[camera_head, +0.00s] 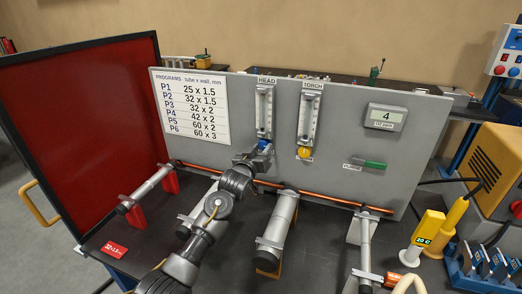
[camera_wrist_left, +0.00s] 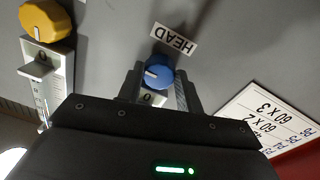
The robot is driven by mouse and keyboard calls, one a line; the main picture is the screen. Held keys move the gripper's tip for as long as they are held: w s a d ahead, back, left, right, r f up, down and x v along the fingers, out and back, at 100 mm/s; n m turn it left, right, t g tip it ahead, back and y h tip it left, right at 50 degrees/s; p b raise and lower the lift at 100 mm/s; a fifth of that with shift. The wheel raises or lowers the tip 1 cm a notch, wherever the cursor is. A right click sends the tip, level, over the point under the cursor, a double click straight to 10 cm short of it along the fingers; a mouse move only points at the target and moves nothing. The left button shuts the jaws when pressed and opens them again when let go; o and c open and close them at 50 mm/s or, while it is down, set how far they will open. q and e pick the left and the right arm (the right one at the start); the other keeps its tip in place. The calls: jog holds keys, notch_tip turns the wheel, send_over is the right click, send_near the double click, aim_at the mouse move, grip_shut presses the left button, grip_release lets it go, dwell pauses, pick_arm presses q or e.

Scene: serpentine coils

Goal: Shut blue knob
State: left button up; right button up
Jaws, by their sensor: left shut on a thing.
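The blue knob (camera_wrist_left: 158,73) sits between the two fingers of my left gripper (camera_wrist_left: 160,88) in the left wrist view, beside the HEAD label (camera_wrist_left: 174,40). A white mark shows on its face, and a panel with a 0 shows next to it. In the head view, a bit of the blue knob (camera_head: 264,145) shows at the foot of the HEAD flow tube (camera_head: 264,112), mostly hidden by my left gripper (camera_head: 258,153). The gripper is shut on the knob. My right gripper is not in view.
A yellow knob (camera_head: 305,152) sits under the TORCH flow tube (camera_head: 309,118), close to the right. A green handle (camera_head: 374,164) and a display reading 4 (camera_head: 385,117) are farther right on the grey panel.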

pick_arm(q)
jog(key=shift+d+n, duration=0.1)
jog(key=shift+n, duration=2.1)
jog(key=o, duration=1)
